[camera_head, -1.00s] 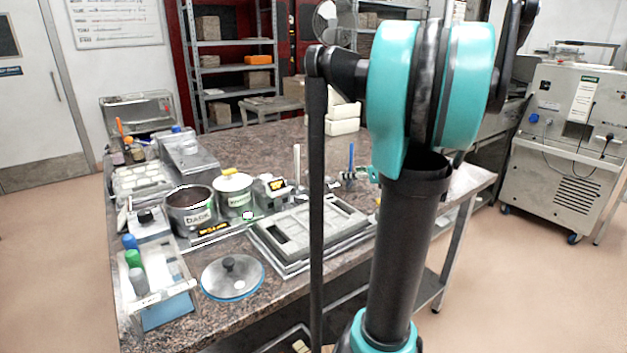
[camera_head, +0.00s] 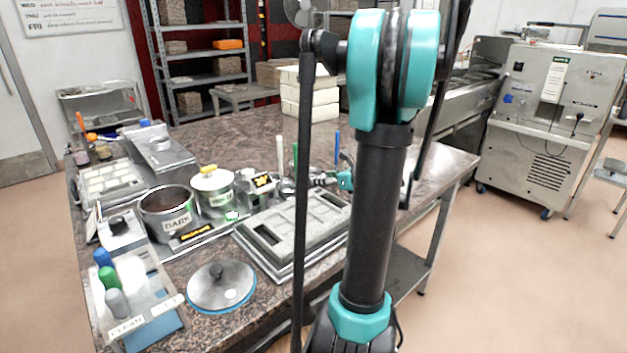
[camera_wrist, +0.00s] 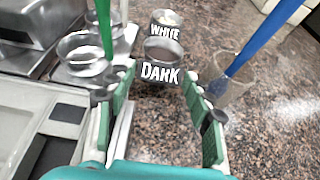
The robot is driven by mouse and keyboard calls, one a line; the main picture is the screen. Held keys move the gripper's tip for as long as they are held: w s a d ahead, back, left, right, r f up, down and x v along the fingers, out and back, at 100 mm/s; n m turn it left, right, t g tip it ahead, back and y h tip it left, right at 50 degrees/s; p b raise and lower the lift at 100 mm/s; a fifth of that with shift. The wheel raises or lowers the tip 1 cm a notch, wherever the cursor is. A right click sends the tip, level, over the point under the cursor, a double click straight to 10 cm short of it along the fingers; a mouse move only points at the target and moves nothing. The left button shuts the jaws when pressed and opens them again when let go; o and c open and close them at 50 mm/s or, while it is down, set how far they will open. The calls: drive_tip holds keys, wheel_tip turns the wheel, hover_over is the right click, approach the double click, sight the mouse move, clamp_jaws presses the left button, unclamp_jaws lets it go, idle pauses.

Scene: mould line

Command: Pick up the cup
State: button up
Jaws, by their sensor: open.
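A small dark cup labelled DARK (camera_wrist: 160,62) stands upright on the speckled worktop in the wrist view. It is ahead of my gripper (camera_wrist: 163,108), between the lines of the two spread teal fingers, and looks apart from them. A second small cup labelled WHITE (camera_wrist: 165,27) stands just behind it. In the head view my gripper (camera_head: 324,179) is low over the worktop behind the grey mould tray. The small cups cannot be made out there. The gripper is open and empty.
A clear glass with a blue-handled tool (camera_wrist: 232,88) stands close beside the right finger. A green-handled tool (camera_wrist: 104,30) rises near the left finger. The mould tray (camera_head: 262,258) lies in front. Pots labelled DARK (camera_head: 168,212) and WHITE (camera_head: 214,192) stand to its left.

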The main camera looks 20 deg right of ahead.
drive_tip(key=shift+w+a+f, duration=0.25)
drive_tip(key=shift+w+a, duration=0.05)
drive_tip(key=shift+w, duration=0.3)
drive_tip(key=shift+x, duration=3.05)
drive_tip(key=shift+c, duration=0.5)
drive_tip(key=c, duration=0.9)
